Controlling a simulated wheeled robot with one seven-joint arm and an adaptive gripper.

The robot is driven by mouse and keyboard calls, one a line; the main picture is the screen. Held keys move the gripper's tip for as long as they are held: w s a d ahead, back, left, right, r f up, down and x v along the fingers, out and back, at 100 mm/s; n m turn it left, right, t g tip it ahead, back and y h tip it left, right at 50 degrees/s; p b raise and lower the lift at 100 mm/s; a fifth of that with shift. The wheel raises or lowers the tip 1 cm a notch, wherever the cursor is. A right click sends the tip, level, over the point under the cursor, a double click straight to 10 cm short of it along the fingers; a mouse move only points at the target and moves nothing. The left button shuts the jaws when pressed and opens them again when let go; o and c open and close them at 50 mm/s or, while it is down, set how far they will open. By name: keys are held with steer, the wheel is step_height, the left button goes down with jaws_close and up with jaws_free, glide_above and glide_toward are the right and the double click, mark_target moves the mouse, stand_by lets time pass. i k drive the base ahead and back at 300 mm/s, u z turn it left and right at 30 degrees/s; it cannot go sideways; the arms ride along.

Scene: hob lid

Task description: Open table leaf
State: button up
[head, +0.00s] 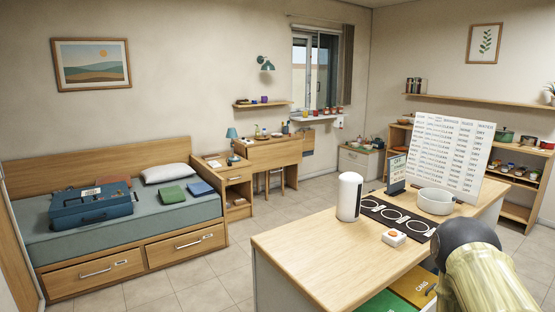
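A light wooden wall table (273,153) stands at the back, between the bedside cabinet and the window corner. A wooden panel shows at its front, but I cannot tell whether this is a hinged leaf. Small items stand on top of it, and stool legs show below. The closer wooden worktop (315,258) fills the lower right; no separate leaf can be made out on it. A rounded dark and olive part of my arm shows at the lower right. My gripper's fingers are not visible.
A bed (130,220) with drawers stands left. Tiled floor (210,284) is clear between bed and worktop.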

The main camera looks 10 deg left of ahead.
mark_target(265, 158)
steer(key=u, duration=1.85)
steer(key=i, duration=3.45)
steer(key=z, duration=2.25)
steer(key=i, duration=3.25)
